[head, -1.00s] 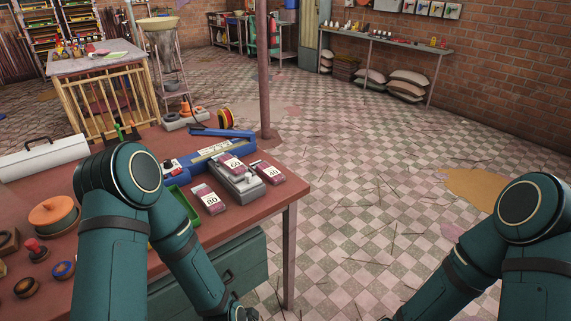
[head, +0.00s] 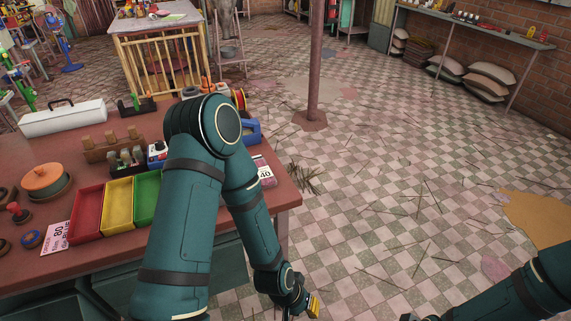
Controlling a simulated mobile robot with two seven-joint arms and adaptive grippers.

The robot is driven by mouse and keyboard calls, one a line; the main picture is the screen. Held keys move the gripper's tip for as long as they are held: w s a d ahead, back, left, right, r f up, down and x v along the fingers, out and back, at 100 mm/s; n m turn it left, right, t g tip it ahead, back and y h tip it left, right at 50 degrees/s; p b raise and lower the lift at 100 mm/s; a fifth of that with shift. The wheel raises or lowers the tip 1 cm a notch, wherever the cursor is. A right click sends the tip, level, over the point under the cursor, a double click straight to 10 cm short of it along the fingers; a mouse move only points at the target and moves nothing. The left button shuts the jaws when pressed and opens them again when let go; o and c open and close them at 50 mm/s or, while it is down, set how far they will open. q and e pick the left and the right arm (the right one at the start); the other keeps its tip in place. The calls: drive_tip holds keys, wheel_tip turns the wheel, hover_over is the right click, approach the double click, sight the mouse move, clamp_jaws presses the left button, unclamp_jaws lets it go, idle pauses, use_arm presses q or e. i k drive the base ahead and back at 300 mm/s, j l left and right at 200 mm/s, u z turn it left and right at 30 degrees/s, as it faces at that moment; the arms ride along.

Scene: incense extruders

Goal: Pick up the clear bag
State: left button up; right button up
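I cannot single out a clear bag. A labelled packet marked 80 (head: 58,236) lies at the table's front left, and another marked 40 (head: 264,172) shows partly behind my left arm near the table's right edge. Either might be a clear bag; the wrapping is too small to tell. My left gripper (head: 302,305) is low at the bottom centre, beyond the table's right side and away from both packets. A small yellow piece shows at its tip; I cannot tell whether it is held or part of the gripper.
The red-brown table (head: 95,165) holds a red tray (head: 88,212), a yellow tray (head: 118,204), a green tray (head: 147,198), an orange-lidded pot (head: 45,178) and a white toolbox (head: 62,118). A pole (head: 314,60) stands behind. The tiled floor to the right is open.

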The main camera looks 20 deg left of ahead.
sight(268, 180)
drive_tip(key=i+l+u, duration=0.1)
drive_tip(key=i+l, duration=0.55)
drive_tip(key=l, duration=0.25)
drive_tip(key=i+u, duration=0.1)
drive_tip(key=u, duration=1.45)
